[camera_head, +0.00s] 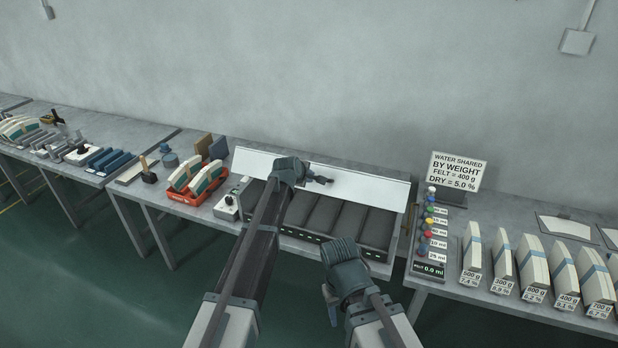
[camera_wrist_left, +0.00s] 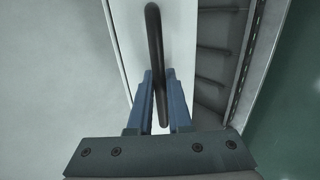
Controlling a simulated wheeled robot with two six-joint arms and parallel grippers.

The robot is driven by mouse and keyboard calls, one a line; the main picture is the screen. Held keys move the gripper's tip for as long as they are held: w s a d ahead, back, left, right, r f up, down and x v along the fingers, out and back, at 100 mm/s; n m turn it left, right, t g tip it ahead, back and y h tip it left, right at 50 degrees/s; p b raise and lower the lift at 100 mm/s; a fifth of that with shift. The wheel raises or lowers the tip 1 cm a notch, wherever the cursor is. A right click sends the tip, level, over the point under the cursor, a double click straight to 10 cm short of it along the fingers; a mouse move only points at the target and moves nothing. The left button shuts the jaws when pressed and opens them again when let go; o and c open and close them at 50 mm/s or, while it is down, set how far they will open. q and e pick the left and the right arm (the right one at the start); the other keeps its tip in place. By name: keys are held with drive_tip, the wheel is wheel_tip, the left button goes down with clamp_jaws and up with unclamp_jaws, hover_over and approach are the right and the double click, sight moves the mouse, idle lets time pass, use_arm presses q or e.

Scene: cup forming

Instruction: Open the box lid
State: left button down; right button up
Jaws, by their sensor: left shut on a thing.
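The box (camera_head: 322,242) stands on the bench in the middle of the head view, with a row of dark grey compartments or pads showing inside. Its long white lid (camera_head: 365,190) is raised along the back side, so the inside is uncovered. My left gripper (camera_head: 318,180) is at the lid, near its middle. In the left wrist view its blue fingers (camera_wrist_left: 160,105) are shut on the black lid handle (camera_wrist_left: 154,45), with the white lid (camera_wrist_left: 180,35) behind. My right gripper (camera_head: 330,300) hangs in front of the box, apart from it; its finger opening is unclear.
A control panel with a knob (camera_head: 229,200) sits left of the box. Further left is a red tray (camera_head: 176,194) with pale blocks. Right are a water sign (camera_head: 457,172), coloured bottles (camera_head: 428,222) and several banded pale blocks (camera_head: 472,250). A wall rises behind the bench.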

use_arm(q)
drive_tip(key=c, duration=0.8)
unclamp_jaws()
drive_tip(key=shift+c, duration=0.2)
drive_tip(key=shift+s+r, duration=0.1)
drive_tip(key=shift+r, duration=0.05)
drive_tip(key=p+v, duration=0.8)
drive_tip(key=v, duration=0.5)
drive_tip(key=shift+s+p, duration=0.2)
drive_tip(key=shift+p, duration=0.2)
drive_tip(key=shift+a+r, duration=0.1)
